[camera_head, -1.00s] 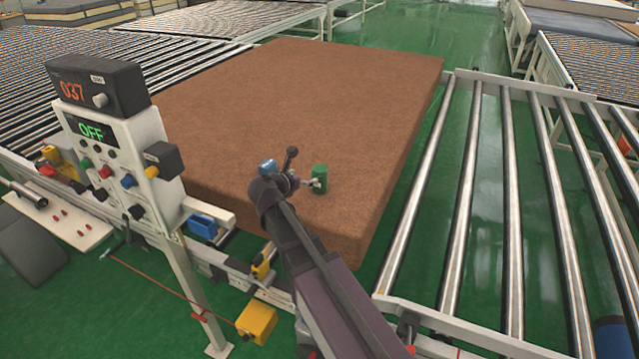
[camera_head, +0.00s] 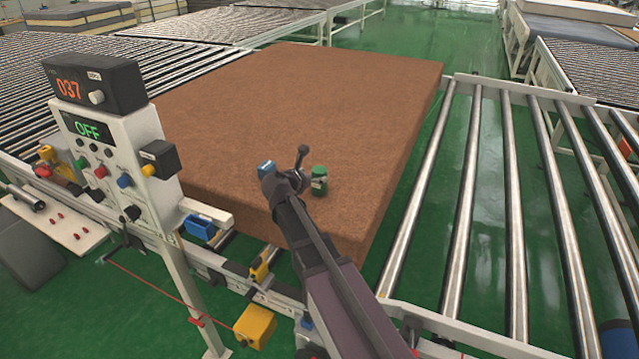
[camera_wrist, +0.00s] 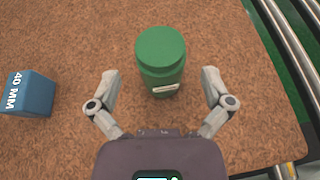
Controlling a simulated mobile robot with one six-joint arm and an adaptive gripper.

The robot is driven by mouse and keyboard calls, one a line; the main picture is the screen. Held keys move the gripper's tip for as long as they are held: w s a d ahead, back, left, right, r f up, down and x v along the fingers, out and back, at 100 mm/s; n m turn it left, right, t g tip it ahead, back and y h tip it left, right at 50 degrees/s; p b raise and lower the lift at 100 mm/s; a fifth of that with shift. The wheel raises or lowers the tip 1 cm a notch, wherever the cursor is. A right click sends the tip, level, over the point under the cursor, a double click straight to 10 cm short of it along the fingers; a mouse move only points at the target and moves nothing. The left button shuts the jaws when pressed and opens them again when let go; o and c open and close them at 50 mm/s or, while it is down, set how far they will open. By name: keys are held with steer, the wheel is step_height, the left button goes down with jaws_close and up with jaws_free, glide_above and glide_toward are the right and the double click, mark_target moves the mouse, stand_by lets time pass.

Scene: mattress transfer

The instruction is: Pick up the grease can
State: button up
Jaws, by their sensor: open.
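The grease can (camera_head: 319,182) is a small green cylinder with a pale label. It stands upright on the brown mattress (camera_head: 300,90), near its front right corner. In the wrist view the can (camera_wrist: 161,58) lies just ahead of my gripper (camera_wrist: 160,82), with its lower part between the two spread fingers. Gaps show on both sides, so the fingers are apart from it. My gripper is open and empty. In the head view my arm hides part of the mattress's front edge.
A blue block marked 40 MM (camera_wrist: 27,93) lies left of my gripper; it also shows in the head view (camera_head: 266,168). A control box reading OFF (camera_head: 110,150) stands at the left. A roller conveyor (camera_head: 465,200) runs along the right. The mattress behind the can is clear.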

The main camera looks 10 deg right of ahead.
mark_target(315, 176)
steer(key=x, duration=0.1)
steer(key=b+x, duration=0.1)
steer(key=x, duration=0.1)
steer(key=shift+f, duration=0.35)
steer(key=shift+w+d+f+b, duration=0.15)
steer(key=shift+w+d+b, duration=0.25)
steer(key=c, duration=1.2)
